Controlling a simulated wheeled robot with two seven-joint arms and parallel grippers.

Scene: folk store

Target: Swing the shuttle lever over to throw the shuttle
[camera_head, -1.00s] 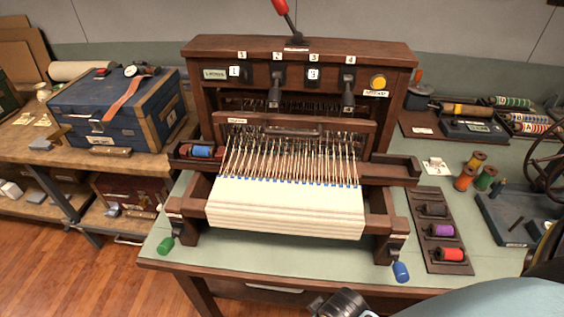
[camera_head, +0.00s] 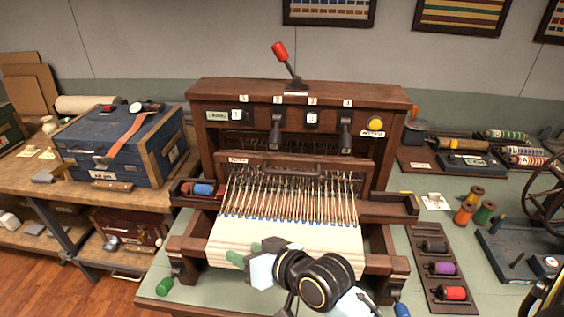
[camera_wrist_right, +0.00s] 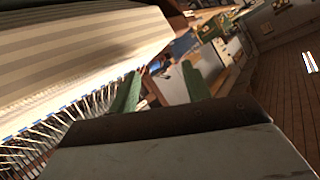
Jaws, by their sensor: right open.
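The shuttle lever (camera_head: 287,65) has a red knob and a dark shaft. It stands on top of the wooden loom (camera_head: 290,95) and leans to the left. The shuttle (camera_head: 203,189), with blue thread, sits in the tray at the loom's left side. My right gripper (camera_head: 246,252) is in front of the loom, over the pale striped cloth (camera_head: 310,243), well below the lever. Its green fingers are apart, and the right wrist view (camera_wrist_right: 162,90) shows nothing between them. My right arm hides part of the cloth and the loom's front right. My left gripper is out of view.
A blue chest (camera_head: 110,150) stands on the wooden bench at the left. A rack of spools (camera_head: 440,268), loose spools (camera_head: 468,208) and a wheel device (camera_head: 540,215) are on the green table at the right. The space above the loom is clear, with framed textiles behind.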

